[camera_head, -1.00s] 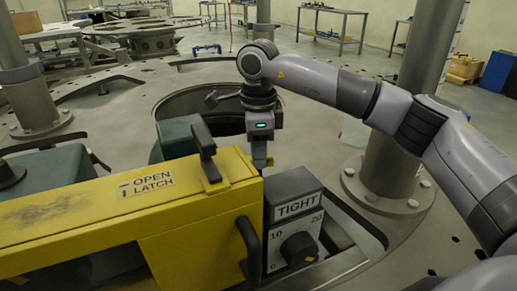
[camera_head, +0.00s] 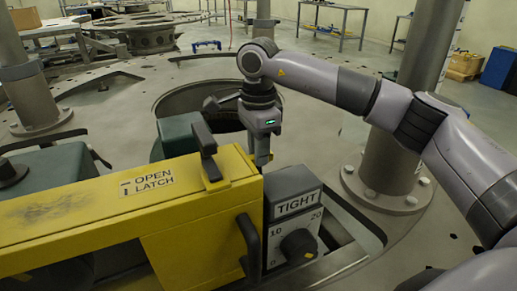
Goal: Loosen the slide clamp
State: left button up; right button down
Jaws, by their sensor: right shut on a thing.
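My right gripper (camera_head: 262,160) points down just behind the yellow housing (camera_head: 90,215) and the grey box. It is shut on a part mostly hidden by the housing and fingers; I cannot tell its shape. The grey box (camera_head: 291,182) is marked TIGHT, with a scale from 0 to 20 and a dark knob (camera_head: 298,247) on its front. A black latch lever (camera_head: 205,140) stands upright on the housing, beside the OPEN LATCH label. No part is clearly recognizable as the slide clamp. My left gripper is not in view.
A round opening (camera_head: 200,98) in the large grey plate lies behind the housing. A thick post (camera_head: 385,165) stands on the right, close to my right arm. A black handle (camera_head: 249,250) sticks out at the housing's right end. A second post (camera_head: 40,100) stands left.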

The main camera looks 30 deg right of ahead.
jog(key=shift+r, duration=0.1)
jog(key=c, duration=1)
grip_release()
notch_tip(320, 180, up, 7)
jog(key=shift+r, duration=0.1)
